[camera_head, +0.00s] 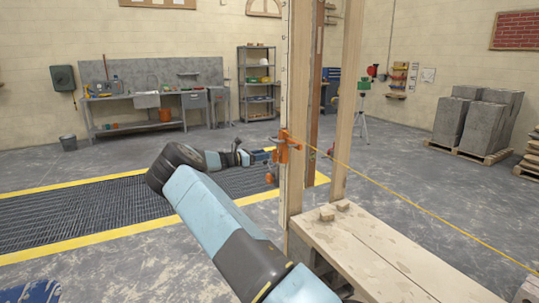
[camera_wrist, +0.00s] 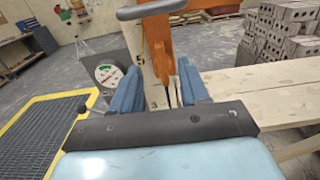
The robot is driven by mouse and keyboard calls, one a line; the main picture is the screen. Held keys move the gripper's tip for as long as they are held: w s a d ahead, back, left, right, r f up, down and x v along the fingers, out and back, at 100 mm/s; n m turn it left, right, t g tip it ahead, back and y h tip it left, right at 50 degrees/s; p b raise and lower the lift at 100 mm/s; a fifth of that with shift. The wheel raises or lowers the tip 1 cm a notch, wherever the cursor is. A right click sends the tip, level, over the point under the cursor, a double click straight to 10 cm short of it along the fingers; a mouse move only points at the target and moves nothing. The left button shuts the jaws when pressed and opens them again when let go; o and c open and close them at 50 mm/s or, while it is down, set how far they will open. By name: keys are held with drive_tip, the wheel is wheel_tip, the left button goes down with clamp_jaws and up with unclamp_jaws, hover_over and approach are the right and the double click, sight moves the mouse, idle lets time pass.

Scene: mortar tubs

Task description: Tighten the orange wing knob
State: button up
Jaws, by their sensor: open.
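An orange clamp (camera_head: 286,146) is fixed on the upright timber post, with a small orange part (camera_head: 269,178) low on its left side that may be the wing knob; it is too small to be sure. My gripper (camera_head: 266,154) is just left of the clamp, pointing at it. In the wrist view, my gripper (camera_wrist: 160,80) has its two blue fingers apart. The orange clamp (camera_wrist: 158,42) rises beyond and between them, with a grey bar (camera_wrist: 150,9) across its top. I cannot tell whether the fingers touch it.
A yellow string (camera_head: 420,206) runs from the post to the lower right. A wooden plank bench (camera_head: 370,252) stands at the post's foot. A yellow-edged floor grating (camera_head: 90,212) lies left. Grey blocks (camera_head: 478,120) stand on a pallet at right. Open floor lies behind.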

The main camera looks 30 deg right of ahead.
sight(276, 155)
drive_tip(key=shift+w+d, duration=0.1)
drive_tip(key=shift+d, duration=2.65)
